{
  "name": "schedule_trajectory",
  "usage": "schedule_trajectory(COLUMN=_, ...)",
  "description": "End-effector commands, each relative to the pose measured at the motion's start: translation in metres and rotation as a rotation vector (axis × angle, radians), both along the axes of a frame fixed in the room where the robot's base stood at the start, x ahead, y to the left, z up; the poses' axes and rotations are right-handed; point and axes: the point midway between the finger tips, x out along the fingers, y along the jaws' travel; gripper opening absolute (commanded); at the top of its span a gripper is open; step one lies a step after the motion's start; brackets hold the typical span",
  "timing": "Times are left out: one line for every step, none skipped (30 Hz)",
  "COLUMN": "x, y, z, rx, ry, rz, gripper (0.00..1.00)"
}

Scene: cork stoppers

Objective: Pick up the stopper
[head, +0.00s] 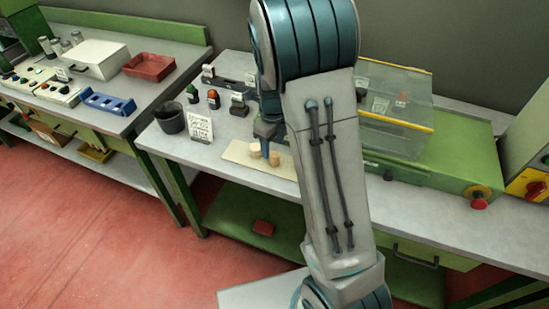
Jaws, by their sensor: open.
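Two small tan cork stoppers stand on a pale cream board (236,154) on the grey workbench. One stopper (255,151) is at the left and the other stopper (274,159) is just right of it and nearer. My gripper (268,137) points down just above and behind the stoppers. It is open, though its fingers are small and dark here. I cannot tell whether a finger touches a stopper. My arm hides the right end of the board and anything behind it.
A dark cup (170,118) and a white sign (199,126) with writing stand left of the board. Small devices with coloured buttons (213,98) stand behind. A clear guard with yellow edges (395,110) is on the right. The bench front is clear.

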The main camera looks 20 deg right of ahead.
Motion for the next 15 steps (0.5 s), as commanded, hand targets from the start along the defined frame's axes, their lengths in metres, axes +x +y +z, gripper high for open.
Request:
schedule_trajectory(x=-0.001, y=-0.001, z=-0.005, rx=0.000, ry=0.004, rz=-0.001, gripper=0.53)
schedule_trajectory(x=-0.002, y=-0.002, z=-0.008, rx=-0.001, ry=0.004, rz=-0.002, gripper=0.53)
schedule_trajectory(x=-0.004, y=-0.003, z=-0.015, rx=0.000, ry=0.006, rz=-0.002, gripper=0.53)
schedule_trajectory(x=-0.004, y=-0.003, z=-0.019, rx=0.000, ry=0.006, rz=-0.002, gripper=0.53)
schedule_trajectory(x=-0.005, y=-0.004, z=-0.024, rx=0.000, ry=0.006, rz=-0.002, gripper=0.53)
schedule_trajectory(x=-0.006, y=-0.005, z=-0.030, rx=0.000, ry=0.006, rz=-0.002, gripper=0.53)
schedule_trajectory(x=-0.005, y=-0.004, z=-0.035, rx=0.000, ry=0.004, rz=-0.001, gripper=0.53)
schedule_trajectory(x=-0.005, y=-0.004, z=-0.039, rx=0.000, ry=0.004, rz=-0.001, gripper=0.53)
schedule_trajectory(x=-0.005, y=-0.004, z=-0.043, rx=0.000, ry=0.004, rz=-0.001, gripper=0.53)
schedule_trajectory(x=-0.004, y=-0.004, z=-0.045, rx=0.000, ry=0.003, rz=-0.001, gripper=0.53)
schedule_trajectory(x=-0.004, y=-0.004, z=-0.047, rx=0.001, ry=0.002, rz=-0.001, gripper=0.53)
schedule_trajectory(x=-0.004, y=-0.004, z=-0.049, rx=0.001, ry=0.002, rz=0.000, gripper=0.53)
schedule_trajectory(x=-0.004, y=-0.004, z=-0.049, rx=0.001, ry=0.002, rz=0.000, gripper=0.53)
schedule_trajectory(x=-0.004, y=-0.004, z=-0.050, rx=0.001, ry=0.002, rz=0.000, gripper=0.53)
schedule_trajectory(x=-0.004, y=-0.004, z=-0.050, rx=0.000, ry=0.001, rz=0.000, gripper=0.53)
